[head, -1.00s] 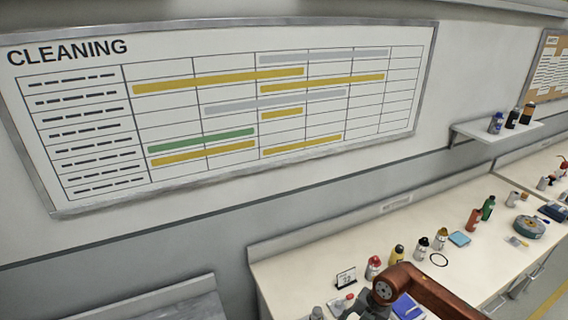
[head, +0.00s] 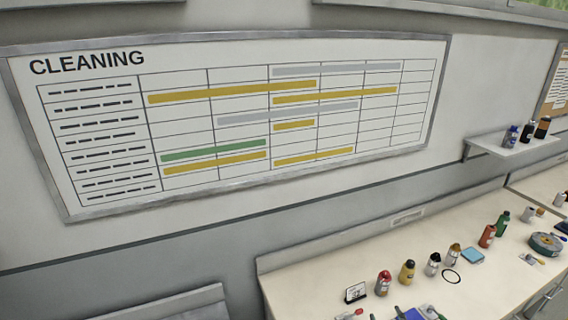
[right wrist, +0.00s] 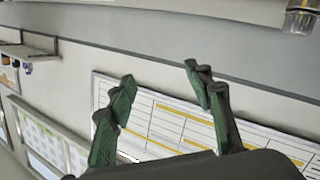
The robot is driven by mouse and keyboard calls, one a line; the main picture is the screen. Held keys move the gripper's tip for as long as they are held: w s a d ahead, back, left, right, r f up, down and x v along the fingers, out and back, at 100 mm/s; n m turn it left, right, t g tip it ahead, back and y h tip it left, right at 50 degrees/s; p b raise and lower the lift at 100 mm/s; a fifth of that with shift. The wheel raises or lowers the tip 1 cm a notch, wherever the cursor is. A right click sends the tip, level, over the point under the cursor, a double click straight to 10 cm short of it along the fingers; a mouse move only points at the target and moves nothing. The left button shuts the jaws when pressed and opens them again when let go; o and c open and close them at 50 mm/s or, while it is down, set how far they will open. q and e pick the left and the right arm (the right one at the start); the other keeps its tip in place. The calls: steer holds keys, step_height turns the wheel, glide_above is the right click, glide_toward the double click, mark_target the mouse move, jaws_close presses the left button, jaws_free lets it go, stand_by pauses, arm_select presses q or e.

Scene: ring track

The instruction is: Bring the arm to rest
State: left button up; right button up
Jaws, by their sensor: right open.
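My right gripper (right wrist: 159,73) shows in the right wrist view with its two green-padded fingers spread apart. It is open, with nothing between the fingers. Behind it is the white wall board with yellow bars (right wrist: 165,125), seen tilted; nothing touches the fingers. In the head view neither of my arms shows clearly. My left gripper is not in view.
The cleaning board (head: 240,125) hangs on the wall in the head view. A wall shelf (head: 500,148) holds bottles at the right.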

steer(key=s+d+f+m+g+h, duration=0.25)
steer(key=s+d+f+g, duration=0.2)
steer(key=s+f, duration=0.4)
steer(key=s+f+m+g+y, duration=0.1)
steer(key=s+f+g, duration=0.3)
steer(key=s+f, duration=0.5)
steer(key=s+f+m+g+y, duration=0.1)
steer(key=s+f+g, duration=0.45)
steer(key=s, duration=0.75)
steer(key=s+a+f+x, duration=0.1)
steer(key=s+x, duration=0.2)
steer(key=x, duration=1.1)
steer(key=s+a+x, duration=0.2)
steer(key=s+x, duration=0.1)
steer(key=x, duration=1.1)
steer(key=s+f+n+g, duration=0.1)
steer(key=s+f, duration=1.8)
steer(key=s, duration=0.1)
steer(key=shift+a+y, duration=0.3)
steer(key=shift+y, duration=0.15)
